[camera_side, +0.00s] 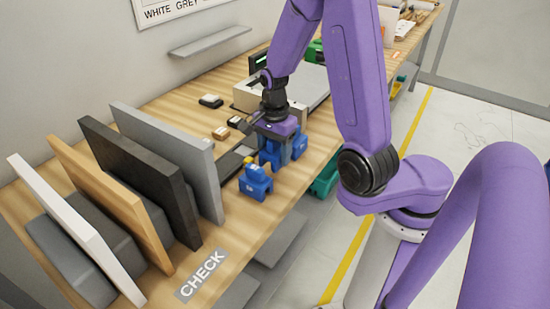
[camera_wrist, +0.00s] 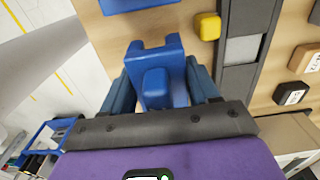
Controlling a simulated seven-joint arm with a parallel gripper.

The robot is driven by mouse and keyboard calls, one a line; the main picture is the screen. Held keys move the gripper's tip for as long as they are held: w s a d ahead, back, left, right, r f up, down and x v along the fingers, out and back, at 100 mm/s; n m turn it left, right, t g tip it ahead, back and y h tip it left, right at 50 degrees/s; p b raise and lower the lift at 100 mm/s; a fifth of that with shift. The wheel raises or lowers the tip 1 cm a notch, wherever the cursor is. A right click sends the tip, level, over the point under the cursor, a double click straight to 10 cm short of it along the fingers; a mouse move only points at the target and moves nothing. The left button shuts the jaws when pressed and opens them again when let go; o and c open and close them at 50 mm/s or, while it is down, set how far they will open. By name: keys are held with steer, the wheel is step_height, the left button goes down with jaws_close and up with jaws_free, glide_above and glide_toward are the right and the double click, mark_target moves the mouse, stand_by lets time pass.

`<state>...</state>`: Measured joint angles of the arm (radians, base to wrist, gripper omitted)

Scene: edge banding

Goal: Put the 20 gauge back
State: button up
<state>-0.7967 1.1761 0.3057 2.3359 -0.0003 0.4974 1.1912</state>
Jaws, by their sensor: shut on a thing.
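My gripper (camera_side: 277,150) is low over the bench in the side view, shut on a blue notched block (camera_wrist: 155,75). In the wrist view the block sits between the two dark blue fingers, its forked end pointing away from my palm. I cannot read any gauge number on it. In the side view the held block (camera_side: 269,158) is partly hidden by the fingers, and I cannot tell if it touches the bench. A second blue block (camera_side: 256,184) stands nearer the front, apart from my gripper; a blue edge (camera_wrist: 137,4) shows at the top of the wrist view.
A small yellow block (camera_wrist: 207,27) lies beside a dark rail (camera_wrist: 243,50). Small labelled blocks (camera_wrist: 292,93) lie beyond the rail. Several upright panels (camera_side: 150,165) stand at the left. A CHECK label (camera_side: 202,275) marks the bench's front edge. A grey machine (camera_side: 310,85) stands behind my gripper.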

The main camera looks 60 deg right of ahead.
steer(key=shift+f, duration=1.3)
steer(key=shift+s+f, duration=0.1)
steer(key=shift+f, duration=0.05)
steer(key=o, duration=1.2)
steer(key=shift+o, duration=0.2)
